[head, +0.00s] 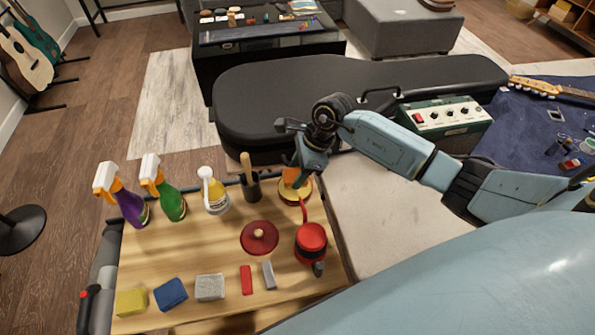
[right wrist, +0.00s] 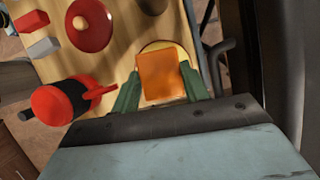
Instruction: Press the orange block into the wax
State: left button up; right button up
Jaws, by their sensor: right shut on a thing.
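The orange block (head: 290,174) is held by my right gripper (head: 300,171), which points down over the far right corner of the wooden table. The right wrist view shows the orange block (right wrist: 160,73) between the two green fingers of the right gripper (right wrist: 160,88). The round yellow wax (head: 305,186) is directly below the block. Part of its rim shows around the block in the wrist view (right wrist: 184,52). I cannot tell whether block and wax touch. My left gripper is not in view.
A red pot-like item (head: 311,237) stands just in front of the wax. A dark red lidded dish (head: 259,236) and a dark cup with a wooden tool (head: 251,188) are to the left. Spray bottles (head: 167,195) line the back edge. A black guitar case (head: 330,95) lies behind.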

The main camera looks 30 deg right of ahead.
jog(key=shift+r+p, duration=1.3)
jog(key=shift+r, duration=0.9)
